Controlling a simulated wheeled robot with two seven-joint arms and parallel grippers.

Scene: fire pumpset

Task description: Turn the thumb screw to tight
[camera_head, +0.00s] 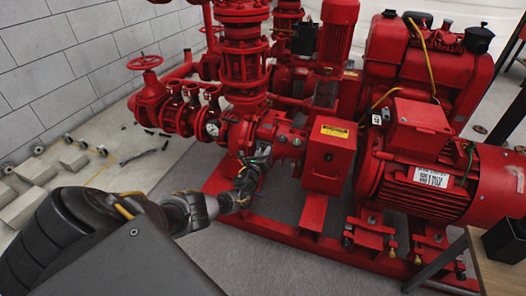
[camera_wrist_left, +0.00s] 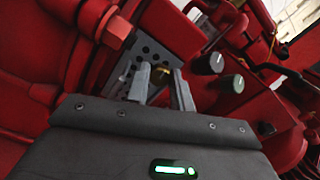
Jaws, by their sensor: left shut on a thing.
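My left gripper (camera_head: 259,160) reaches in from the left to the front of the red pump, just left of a red box-shaped guard. In the left wrist view its two grey fingers (camera_wrist_left: 163,84) are closed around a small brass-coloured piece, which looks like the thumb screw (camera_wrist_left: 161,71). The screw sits in front of a grey plate with holes (camera_wrist_left: 153,50). The fingers hide much of it, and I cannot tell how far it is turned. In the head view the screw is hidden by the gripper. My right gripper is in neither view.
Red pipes and a handwheel valve (camera_head: 146,64) stand behind and left. A pressure gauge (camera_head: 212,129) is close to the gripper. The red motor (camera_head: 440,180) is to the right. Two knobs (camera_wrist_left: 216,63) sit right of the fingers. Grey floor lies in front of the red base frame.

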